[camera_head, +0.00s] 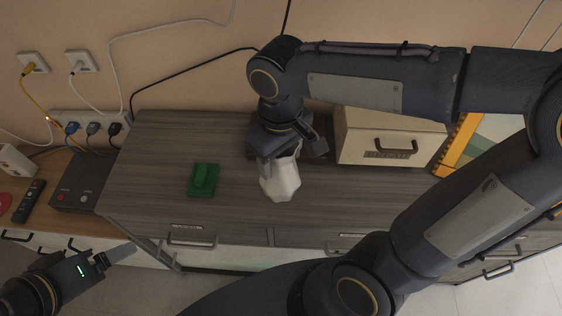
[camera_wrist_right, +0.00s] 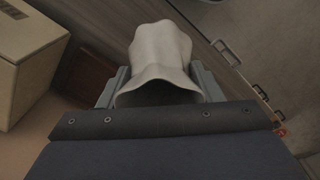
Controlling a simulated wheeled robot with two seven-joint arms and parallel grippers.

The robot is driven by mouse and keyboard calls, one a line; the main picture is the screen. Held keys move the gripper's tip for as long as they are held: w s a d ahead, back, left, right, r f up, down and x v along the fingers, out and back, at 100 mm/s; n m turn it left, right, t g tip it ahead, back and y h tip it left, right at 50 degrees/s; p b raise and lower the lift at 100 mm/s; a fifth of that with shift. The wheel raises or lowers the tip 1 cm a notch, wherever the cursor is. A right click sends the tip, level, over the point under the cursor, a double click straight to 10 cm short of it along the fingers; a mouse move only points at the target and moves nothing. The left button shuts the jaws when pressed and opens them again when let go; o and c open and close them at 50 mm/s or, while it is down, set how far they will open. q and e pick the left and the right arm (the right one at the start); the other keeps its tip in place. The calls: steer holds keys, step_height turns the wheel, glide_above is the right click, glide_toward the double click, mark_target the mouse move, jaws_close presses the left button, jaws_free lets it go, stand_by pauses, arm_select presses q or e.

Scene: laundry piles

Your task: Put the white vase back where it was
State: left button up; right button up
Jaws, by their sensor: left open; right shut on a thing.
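The white vase (camera_head: 281,181) is a pale faceted vessel above the grey wooden cabinet top, left of the cream box. My right gripper (camera_head: 280,158) is shut on it from above. In the right wrist view the vase (camera_wrist_right: 160,52) sits between the two fingers of my right gripper (camera_wrist_right: 160,88). Whether its base touches the cabinet top I cannot tell. My left gripper (camera_head: 112,258) is open and empty at the lower left, in front of the cabinet and apart from the vase.
A green object (camera_head: 203,179) lies on the cabinet top (camera_head: 160,150), left of the vase. A cream bread box (camera_head: 385,135) stands to the right, with a dark brown object (camera_wrist_right: 84,83) beside it. A black box (camera_head: 80,187) and a remote (camera_head: 28,200) lie on the lower surface at left.

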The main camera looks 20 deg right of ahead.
steer(key=w+f, duration=0.1)
steer(key=w+d+f, duration=0.1)
steer(key=f, duration=0.1)
steer(key=w+f, duration=0.2)
steer(key=shift+d+f, duration=0.1)
steer(key=shift+d, duration=0.3)
steer(key=f, duration=0.3)
steer(key=shift+w+d+f, duration=0.1)
steer(key=shift+w+f, duration=0.1)
steer(key=shift+f, duration=0.15)
steer(key=shift+b, duration=0.3)
steer(key=shift+f, duration=0.2)
steer(key=o, duration=1.3)
steer(key=shift+r, duration=0.1)
